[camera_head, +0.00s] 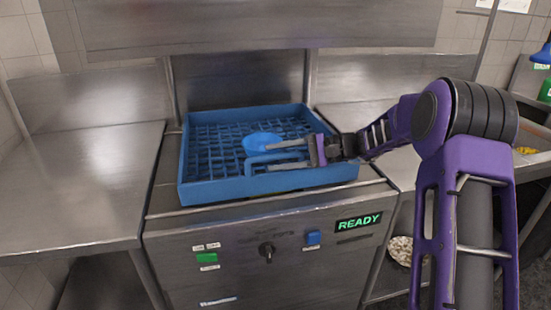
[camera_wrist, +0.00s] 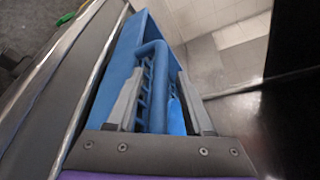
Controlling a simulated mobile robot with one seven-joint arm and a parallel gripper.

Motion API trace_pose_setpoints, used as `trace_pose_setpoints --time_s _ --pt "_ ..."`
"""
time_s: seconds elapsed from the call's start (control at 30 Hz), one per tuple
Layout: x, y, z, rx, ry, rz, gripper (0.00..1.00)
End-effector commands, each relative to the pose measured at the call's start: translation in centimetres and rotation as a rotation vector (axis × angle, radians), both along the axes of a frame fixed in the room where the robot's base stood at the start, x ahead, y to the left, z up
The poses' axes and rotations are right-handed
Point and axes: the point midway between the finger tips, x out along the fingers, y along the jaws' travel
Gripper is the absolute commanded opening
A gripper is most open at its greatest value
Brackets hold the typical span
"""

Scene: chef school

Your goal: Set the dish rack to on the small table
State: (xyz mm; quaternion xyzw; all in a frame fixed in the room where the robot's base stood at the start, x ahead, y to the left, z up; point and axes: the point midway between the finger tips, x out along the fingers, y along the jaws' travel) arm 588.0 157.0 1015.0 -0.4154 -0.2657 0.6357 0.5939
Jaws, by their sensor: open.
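The blue dish rack (camera_head: 265,188) sits flat on top of the steel dishwasher, under its raised hood. Its lattice floor and low walls show in the head view. My gripper (camera_head: 270,156) reaches in from the right over the rack. Its two fingers are open. A blue bent bar (camera_wrist: 150,50) lies between the fingers in the wrist view, with no visible grip on it. A round blue piece (camera_head: 262,141) shows beside the upper finger in the head view; I cannot tell if it belongs to the rack. Steel tabletops adjoin the dishwasher on the left (camera_head: 80,185) and right (camera_head: 395,165).
The dishwasher front (camera_head: 265,270) has a lit READY panel (camera_head: 358,223), a knob and buttons. The steel hood (camera_head: 260,22) hangs above the rack. The left tabletop is bare. My arm covers much of the right side. Blue and green items stand at the far right.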

Motion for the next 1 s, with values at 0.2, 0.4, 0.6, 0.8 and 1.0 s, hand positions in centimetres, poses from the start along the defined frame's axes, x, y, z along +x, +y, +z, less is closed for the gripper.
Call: trace_pose_setpoints --time_s 0.2,0.4,0.6,0.8,1.0 --pt "0.02 0.73 -0.16 0.000 0.000 0.000 0.52" --pt "0.02 0.70 -0.16 0.000 0.000 0.000 0.47" --pt "0.03 0.67 -0.15 0.000 0.000 0.000 0.11" --pt "0.03 0.66 -0.14 0.000 0.000 0.000 0.00" --pt "0.03 0.66 -0.14 0.000 0.000 0.000 0.00"
